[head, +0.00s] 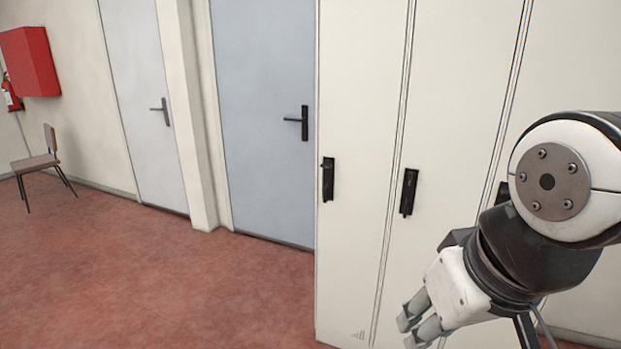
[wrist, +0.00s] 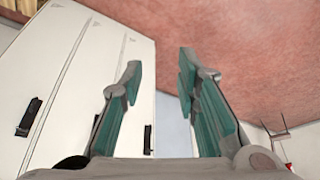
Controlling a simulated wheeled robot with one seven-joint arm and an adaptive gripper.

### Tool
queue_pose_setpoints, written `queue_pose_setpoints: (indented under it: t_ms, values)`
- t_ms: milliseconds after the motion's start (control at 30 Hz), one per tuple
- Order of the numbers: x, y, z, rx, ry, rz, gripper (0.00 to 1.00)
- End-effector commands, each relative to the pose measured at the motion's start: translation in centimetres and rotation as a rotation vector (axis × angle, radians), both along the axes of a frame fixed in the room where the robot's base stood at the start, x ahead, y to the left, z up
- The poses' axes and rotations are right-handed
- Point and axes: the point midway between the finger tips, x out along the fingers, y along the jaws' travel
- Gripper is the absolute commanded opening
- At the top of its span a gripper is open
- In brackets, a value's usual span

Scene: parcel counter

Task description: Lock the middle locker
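The middle locker (head: 450,100) is a tall cream door in a row of lockers, and it looks flush with its neighbours. Its black upright handle (head: 409,191) sits near the door's left edge. Whether it is locked cannot be told. My gripper (head: 410,328) is low in front of the lockers, below and right of that handle, apart from it. In the wrist view my gripper (wrist: 160,68) has its two fingers spread with nothing between them.
The left locker's handle (head: 328,179) is clear; the right locker's handle (head: 502,190) is mostly hidden by my arm. A blue-grey door (head: 262,100) and a paler door (head: 145,100) stand left. A chair (head: 38,163) is far left. The red floor (head: 180,290) is clear.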

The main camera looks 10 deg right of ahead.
Motion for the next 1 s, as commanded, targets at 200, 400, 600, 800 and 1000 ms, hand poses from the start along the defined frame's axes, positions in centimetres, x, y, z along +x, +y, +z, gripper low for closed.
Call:
queue_pose_setpoints:
  t_ms: [200, 400, 600, 800, 1000]
  values:
    - [3.7, 0.0, -0.3, 0.039, -0.054, -0.027, 0.29]
    - [8.5, -0.3, -0.7, 0.085, -0.128, -0.075, 0.29]
    - [15.8, -1.5, -1.8, 0.135, -0.241, -0.163, 0.29]
    - [26.1, -5.1, -4.3, 0.160, -0.421, -0.319, 0.29]
    - [34.8, -10.4, -7.3, 0.113, -0.623, -0.475, 0.29]
